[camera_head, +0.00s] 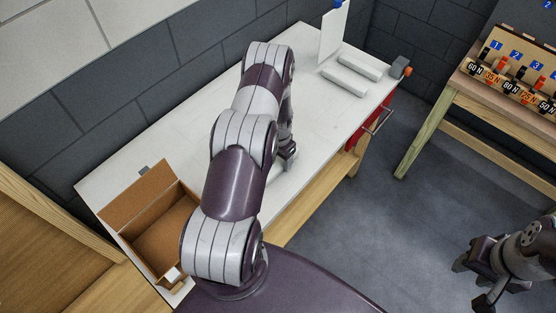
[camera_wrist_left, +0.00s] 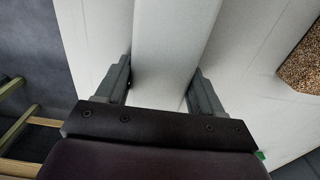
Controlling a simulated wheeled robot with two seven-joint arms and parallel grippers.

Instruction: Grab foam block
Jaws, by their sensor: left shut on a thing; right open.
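My left arm reaches over the white table, with my left gripper (camera_head: 288,160) low near its front edge. In the left wrist view, my left gripper (camera_wrist_left: 162,92) is shut on a pale grey foam block (camera_wrist_left: 170,50) between its two fingers. The arm hides this block in the head view. Two more pale foam blocks, a nearer one (camera_head: 345,82) and a farther one (camera_head: 359,67), lie side by side at the table's far end. My right gripper (camera_head: 471,284) is open and empty above the floor at the lower right.
An open cardboard box (camera_head: 155,195) stands at the table's left end. A white upright panel (camera_head: 333,32) stands beyond the loose blocks. A wooden bench (camera_head: 450,92) with numbered clamps is at the right. The white table (camera_head: 190,150) is bare behind my arm.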

